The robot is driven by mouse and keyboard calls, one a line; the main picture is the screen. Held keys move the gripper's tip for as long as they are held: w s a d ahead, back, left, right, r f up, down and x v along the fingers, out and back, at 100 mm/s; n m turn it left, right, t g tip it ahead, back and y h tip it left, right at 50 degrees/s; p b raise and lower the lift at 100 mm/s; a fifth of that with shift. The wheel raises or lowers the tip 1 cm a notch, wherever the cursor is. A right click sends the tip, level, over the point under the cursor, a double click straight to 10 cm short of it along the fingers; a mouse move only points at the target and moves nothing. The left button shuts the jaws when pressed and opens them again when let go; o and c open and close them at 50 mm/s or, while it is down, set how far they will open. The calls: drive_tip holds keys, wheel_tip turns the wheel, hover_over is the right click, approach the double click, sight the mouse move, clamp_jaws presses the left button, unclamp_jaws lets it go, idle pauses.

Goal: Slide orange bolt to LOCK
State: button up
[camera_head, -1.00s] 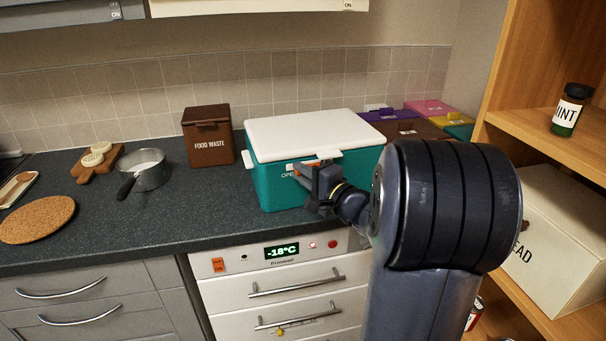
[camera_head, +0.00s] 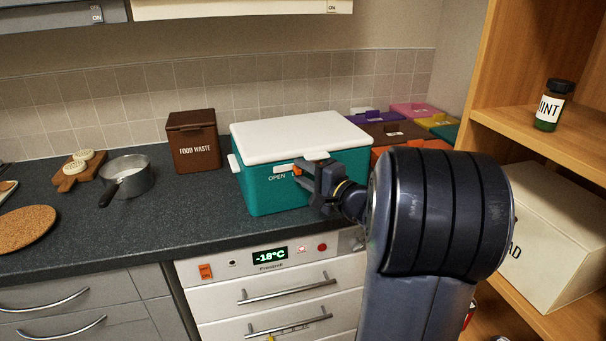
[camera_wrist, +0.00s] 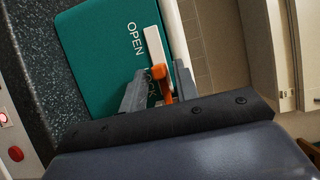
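The orange bolt (camera_head: 298,169) sits on a white rail (camera_head: 283,170) on the front of the teal box (camera_head: 265,196) with the white lid. The word OPEN (camera_wrist: 135,38) is clear at the other end. My gripper (camera_head: 313,180) is at the box front. In the wrist view, my gripper (camera_wrist: 160,85) has its fingers apart, one on each side of the bolt. The bolt is closer to the right finger; I cannot tell if they touch.
A brown food waste bin (camera_head: 193,142) and a saucepan (camera_head: 128,177) stand left of the box. Several coloured boxes (camera_head: 400,132) stand behind it to the right. A wooden shelf (camera_head: 540,130) rises at the right. The counter (camera_head: 150,220) in front is clear.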

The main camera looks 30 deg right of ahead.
drive_tip(key=shift+o, duration=0.6)
drive_tip(key=b+v, duration=0.1)
drive_tip(key=v, duration=0.9)
drive_tip(key=shift+s, duration=0.4)
drive_tip(key=shift+w, duration=0.1)
drive_tip(key=x, duration=0.3)
drive_tip(key=p+x, duration=0.1)
drive_tip(key=x, duration=0.3)
drive_tip(key=a+p+x, duration=0.1)
drive_tip(key=x, duration=0.3)
drive_tip(key=shift+r, duration=0.1)
drive_tip(key=shift+a, duration=0.6)
